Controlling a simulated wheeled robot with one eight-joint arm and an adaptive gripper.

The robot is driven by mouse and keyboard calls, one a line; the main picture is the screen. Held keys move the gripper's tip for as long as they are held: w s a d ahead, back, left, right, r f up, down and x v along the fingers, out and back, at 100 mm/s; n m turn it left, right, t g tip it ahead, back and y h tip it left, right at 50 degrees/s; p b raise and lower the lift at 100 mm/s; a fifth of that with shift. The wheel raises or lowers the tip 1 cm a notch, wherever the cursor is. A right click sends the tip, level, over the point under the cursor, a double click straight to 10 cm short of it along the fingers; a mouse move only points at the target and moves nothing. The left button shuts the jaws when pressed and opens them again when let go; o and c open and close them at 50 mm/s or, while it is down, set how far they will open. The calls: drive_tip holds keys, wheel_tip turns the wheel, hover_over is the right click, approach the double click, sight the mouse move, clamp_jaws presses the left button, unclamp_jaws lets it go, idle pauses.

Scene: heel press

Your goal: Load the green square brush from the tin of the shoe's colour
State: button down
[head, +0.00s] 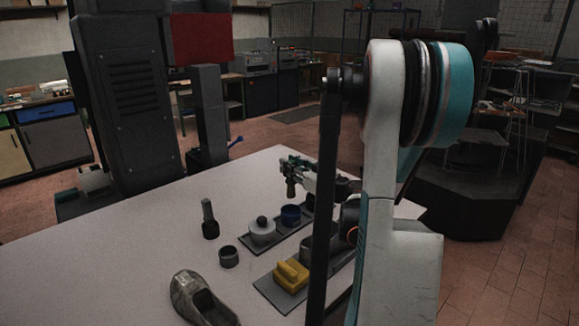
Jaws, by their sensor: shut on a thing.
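My gripper (296,178) is in the head view above the far tray. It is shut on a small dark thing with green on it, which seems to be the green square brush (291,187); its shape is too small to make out. A worn grey-brown shoe (190,291) lies at the table's front edge. On the far tray (283,238) stand a pale tin (262,234) with a dark knob on top and a blue tin (291,216). My arm hides the tray's right end.
A dark upright tool (209,221) and a small dark round cup (228,257) stand on the white table (110,265) left of the trays. A near tray (270,292) holds a yellow block (291,275). The table's left side is clear. A large dark machine (125,100) stands behind.

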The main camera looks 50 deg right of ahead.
sight(294, 186)
drive_tip(key=shift+f+b, duration=1.95)
drive_tip(key=shift+f, duration=1)
drive_tip(key=shift+a+f+b, duration=0.1)
drive_tip(key=shift+f+b, duration=0.45)
drive_tip(key=shift+b, duration=0.05)
idle(0.4)
drive_tip(key=shift+r, duration=0.15)
wheel_tip(294, 186, up, 7)
drive_tip(key=p, duration=0.4)
drive_tip(key=shift+p, duration=0.3)
idle(0.8)
